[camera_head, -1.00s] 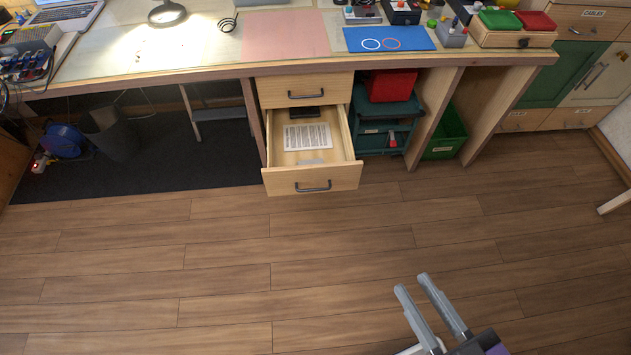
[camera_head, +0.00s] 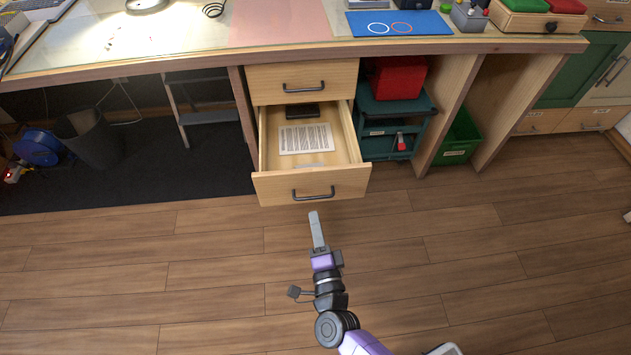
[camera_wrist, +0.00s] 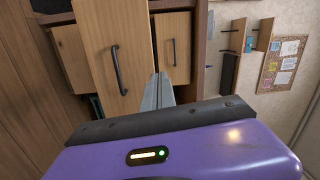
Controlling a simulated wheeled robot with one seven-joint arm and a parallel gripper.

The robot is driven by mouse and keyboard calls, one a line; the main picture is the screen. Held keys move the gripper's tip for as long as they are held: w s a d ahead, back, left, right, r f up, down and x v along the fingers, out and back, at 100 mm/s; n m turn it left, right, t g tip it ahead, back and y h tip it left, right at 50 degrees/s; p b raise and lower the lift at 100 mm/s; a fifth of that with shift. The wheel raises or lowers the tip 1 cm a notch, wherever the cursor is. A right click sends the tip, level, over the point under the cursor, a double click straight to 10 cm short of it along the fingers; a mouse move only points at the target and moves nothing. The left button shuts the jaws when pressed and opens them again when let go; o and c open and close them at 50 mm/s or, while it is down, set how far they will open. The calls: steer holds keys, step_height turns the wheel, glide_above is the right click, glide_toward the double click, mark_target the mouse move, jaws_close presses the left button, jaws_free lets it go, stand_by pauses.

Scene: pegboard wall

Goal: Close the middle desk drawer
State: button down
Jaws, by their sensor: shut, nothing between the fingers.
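The middle desk drawer (camera_head: 268,186) is pulled well out below a shut upper drawer (camera_head: 320,78). Its dark bar handle (camera_head: 313,193) is on the front panel. Inside lie a printed sheet (camera_head: 306,139) and a dark flat object (camera_head: 305,111). My gripper (camera_head: 314,216) is shut and empty, just in front of and below the drawer handle in the head view; the exact gap cannot be told. In the wrist view the fingers (camera_wrist: 161,82) point toward the fronts, with the drawer front (camera_wrist: 106,75) and its handle (camera_wrist: 119,71) left of them.
A teal toolbox (camera_head: 374,113) with a red box (camera_head: 399,77) sits right of the drawers, beside a green bin (camera_head: 459,143). A dark bin (camera_head: 93,139) and blue reel (camera_head: 37,148) are under the desk at left. The floor (camera_head: 200,260) in front is clear.

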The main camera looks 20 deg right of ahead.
step_height(320, 180, down, 2)
steer(key=s+d+m+g+h, duration=0.1)
steer(key=d+m, duration=0.1)
steer(key=b, duration=0.3)
glide_toward(318, 173)
steer(key=shift+m, duration=0.3)
steer(key=x, duration=0.7)
